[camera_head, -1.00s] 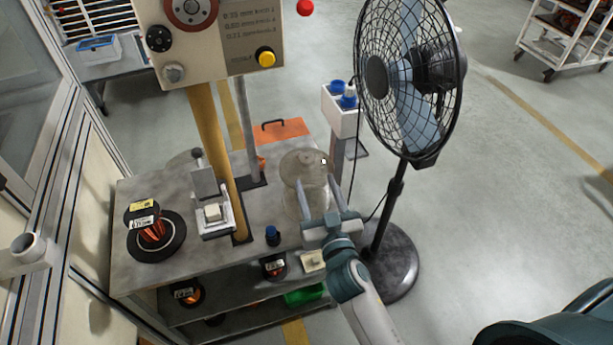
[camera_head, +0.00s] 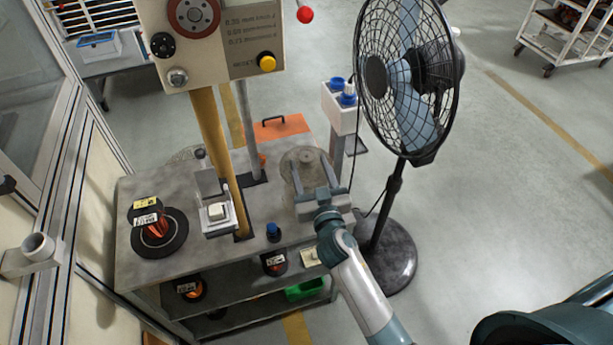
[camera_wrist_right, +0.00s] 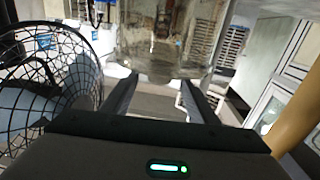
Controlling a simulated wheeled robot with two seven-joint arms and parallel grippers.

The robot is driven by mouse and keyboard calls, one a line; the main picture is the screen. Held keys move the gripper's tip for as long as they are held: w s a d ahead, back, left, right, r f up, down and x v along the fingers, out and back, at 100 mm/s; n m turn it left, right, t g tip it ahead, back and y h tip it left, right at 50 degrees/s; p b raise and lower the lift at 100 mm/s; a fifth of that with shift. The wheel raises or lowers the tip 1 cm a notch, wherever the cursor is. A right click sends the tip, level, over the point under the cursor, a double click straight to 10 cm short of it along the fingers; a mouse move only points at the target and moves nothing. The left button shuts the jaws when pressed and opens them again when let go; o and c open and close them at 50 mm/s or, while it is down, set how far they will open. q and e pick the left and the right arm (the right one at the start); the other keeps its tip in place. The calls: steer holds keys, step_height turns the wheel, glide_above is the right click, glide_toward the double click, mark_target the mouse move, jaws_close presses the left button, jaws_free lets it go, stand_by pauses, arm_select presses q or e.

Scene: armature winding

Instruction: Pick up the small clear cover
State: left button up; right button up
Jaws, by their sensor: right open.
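The small clear cover (camera_head: 303,157) is a transparent rounded dome with a knob on top. It is at the right end of the grey work table (camera_head: 200,262). In the right wrist view, a clear glassy body (camera_wrist_right: 165,45) fills the top middle, just beyond the fingertips. My right gripper (camera_head: 312,166) is open, its two fingers pointing toward the cover and overlapping it in the head view. In the wrist view the space between the fingers (camera_wrist_right: 158,84) looks empty; I cannot tell whether they touch the cover. My left gripper is not in view.
A tall black fan (camera_head: 400,75) stands close right of the table. A yellow post (camera_head: 212,140) carries a control panel (camera_head: 235,45) above the table. A wire spool (camera_head: 158,235), a small press (camera_head: 215,205) and a blue-capped bottle (camera_head: 273,232) are on the table.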

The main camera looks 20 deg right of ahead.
steer(key=shift+w+d+f+p, duration=0.1)
steer(key=shift+w+p, duration=0.4)
steer(key=shift+w, duration=1.4)
jaws_close()
